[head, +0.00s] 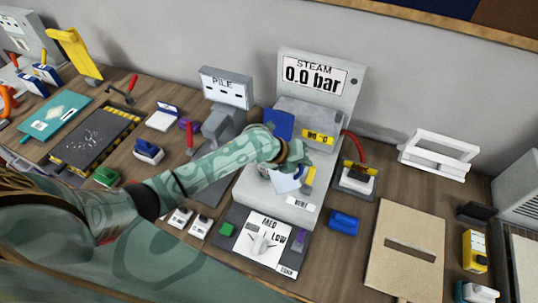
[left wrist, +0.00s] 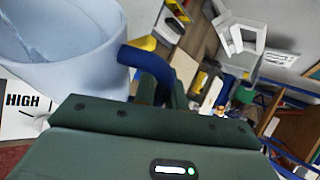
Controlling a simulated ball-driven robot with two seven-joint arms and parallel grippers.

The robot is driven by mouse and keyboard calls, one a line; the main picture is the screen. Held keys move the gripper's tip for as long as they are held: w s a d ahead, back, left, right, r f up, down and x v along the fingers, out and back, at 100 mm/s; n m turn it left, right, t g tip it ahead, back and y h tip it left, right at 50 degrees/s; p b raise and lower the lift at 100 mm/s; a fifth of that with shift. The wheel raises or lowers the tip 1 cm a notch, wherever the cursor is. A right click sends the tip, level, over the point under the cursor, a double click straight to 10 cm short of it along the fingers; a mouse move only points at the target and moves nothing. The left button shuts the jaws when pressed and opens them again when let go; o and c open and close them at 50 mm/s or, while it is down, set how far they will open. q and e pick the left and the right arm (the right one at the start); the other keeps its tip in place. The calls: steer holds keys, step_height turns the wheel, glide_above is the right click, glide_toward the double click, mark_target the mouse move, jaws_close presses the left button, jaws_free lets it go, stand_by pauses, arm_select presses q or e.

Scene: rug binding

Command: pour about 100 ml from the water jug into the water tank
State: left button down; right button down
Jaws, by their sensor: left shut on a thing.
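The water jug (left wrist: 75,50) is pale blue with a dark blue handle (left wrist: 146,65) and fills the left of the left wrist view. My left gripper (head: 300,157) is shut on the handle. In the head view the jug (head: 284,184) shows only partly, below my gripper, in front of the grey steam unit (head: 305,112). My arm and gripper cover much of it. Its water level does not show, and I cannot tell its tilt. A blue panel (head: 280,123) stands on the unit just behind my gripper; I cannot make out the water tank for certain. My right gripper is out of view.
The steam sign (head: 315,76) reads 0.0 bar. A control panel (head: 262,243) marked MED and LOW lies in front of the unit.

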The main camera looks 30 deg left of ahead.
arm_select(q)
steer(key=shift+w, duration=0.15)
stand_by(0.4)
steer(key=shift+w+a+r+n+g+h, duration=0.2)
steer(key=shift+a+r+n+g+h, duration=0.1)
steer(key=shift+r+g+h, duration=0.15)
stand_by(1.2)
steer(key=shift+d, duration=0.1)
steer(key=shift+s+d+f+m+t+y, duration=0.3)
steer(key=shift+f+m+t+y, duration=0.1)
steer(key=shift+t+y, duration=0.2)
steer(key=shift+s+d+f+m+t+y, duration=0.25)
steer(key=shift+f+m+t+y, duration=0.15)
steer(key=shift+t+y, duration=0.15)
steer(key=shift+d+f, duration=0.1)
steer(key=shift+f, duration=0.35)
steer(key=shift+s+d+m+t+y, duration=0.15)
steer(key=shift+m+t+y, duration=0.15)
steer(key=shift+t+y, duration=0.15)
